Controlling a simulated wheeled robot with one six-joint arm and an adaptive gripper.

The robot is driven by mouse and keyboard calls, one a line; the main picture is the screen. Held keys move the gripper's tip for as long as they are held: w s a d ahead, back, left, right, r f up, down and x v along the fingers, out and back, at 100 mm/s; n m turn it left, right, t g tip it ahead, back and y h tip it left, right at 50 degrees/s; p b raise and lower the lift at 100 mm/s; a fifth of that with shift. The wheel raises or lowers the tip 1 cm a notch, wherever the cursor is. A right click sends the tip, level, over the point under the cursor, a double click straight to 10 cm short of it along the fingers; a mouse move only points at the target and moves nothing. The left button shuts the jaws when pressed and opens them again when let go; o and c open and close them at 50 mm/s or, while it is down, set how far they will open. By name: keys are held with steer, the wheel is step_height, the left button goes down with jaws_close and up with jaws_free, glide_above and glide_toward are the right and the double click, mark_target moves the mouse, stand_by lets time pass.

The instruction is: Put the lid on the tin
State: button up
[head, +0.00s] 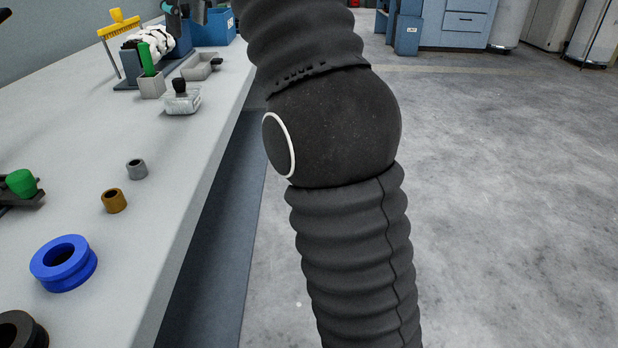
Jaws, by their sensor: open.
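I cannot pick out a tin or its lid for certain. A clear, low container with a black knob on top (182,99) stands on the bench near its right edge. Behind it is a small grey open tray (200,66) with a dark piece at its right end. My arm fills the middle of the head view and hides part of the scene behind it. My gripper cannot be made out in this view.
The pale bench (95,150) runs along the left. On it are a blue grooved ring (63,278), a brown bushing (114,201), a grey bushing (136,169), a green knob (21,183) and a yellow brush (119,24). Open floor (500,200) lies right.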

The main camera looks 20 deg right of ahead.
steer(key=s+d+f+n, duration=0.3)
steer(key=s+f+n, duration=0.6)
steer(key=f, duration=0.2)
steer(key=s+d+f+n+h, duration=0.1)
steer(key=s+d+f+n, duration=0.2)
steer(key=s+f+n, duration=0.6)
steer(key=s+d+f+n+t, duration=0.1)
steer(key=s+d+f+n, duration=0.2)
steer(key=s+f+n, duration=0.6)
step_height(320, 180, down, 4)
steer(key=shift+s+d+r+n+h, duration=0.15)
steer(key=shift+s+d+n+h, duration=0.2)
steer(key=shift+s, duration=0.65)
